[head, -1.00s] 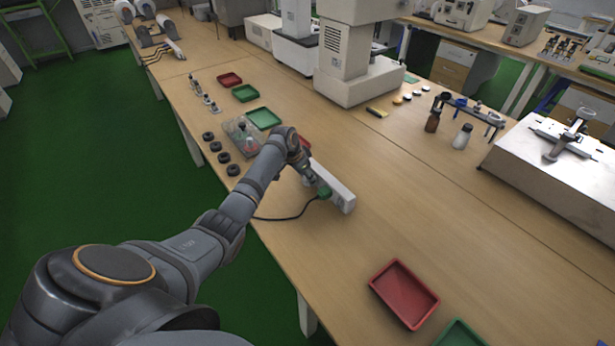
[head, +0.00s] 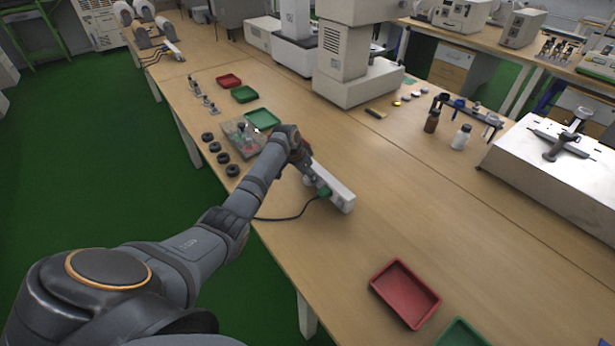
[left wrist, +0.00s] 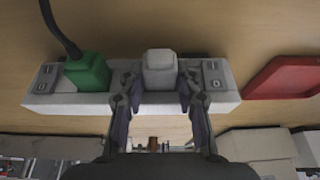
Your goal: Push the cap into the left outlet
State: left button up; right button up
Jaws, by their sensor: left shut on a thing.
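The white power strip (head: 338,192) lies on the bench beside my left gripper (head: 309,177). It also spans the left wrist view (left wrist: 225,98). A green plug (left wrist: 88,73) with a black cord sits in the strip, left of the gripper in that view; it also shows in the head view (head: 324,191). A white block-shaped cap (left wrist: 160,66) is between the fingertips of my left gripper (left wrist: 158,88), which is shut on it over the middle of the strip. I cannot tell how deep the cap sits. The outlet under it is hidden. My right gripper is not in view.
A red tray (left wrist: 284,79) lies just right of the strip in the wrist view. Another red tray (head: 404,293) and a green tray (head: 460,334) lie near the front. Black rings (head: 222,157) line the left bench edge. The bench right of the strip is clear.

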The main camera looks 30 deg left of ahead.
pick_arm(q)
jog(key=shift+w+d+r, duration=0.25)
jog(key=shift+w+r, duration=0.15)
jog(key=shift+r, duration=0.05)
jog(key=o, duration=0.7)
jog(key=shift+o, duration=1.1)
jog(key=shift+w, duration=0.1)
jog(key=shift+w+f, duration=0.1)
jog(key=s+v, duration=0.1)
jog(key=v, duration=1)
jog(key=shift+a, duration=0.2)
jog(key=shift+s+f, duration=0.1)
jog(key=shift+s, duration=0.1)
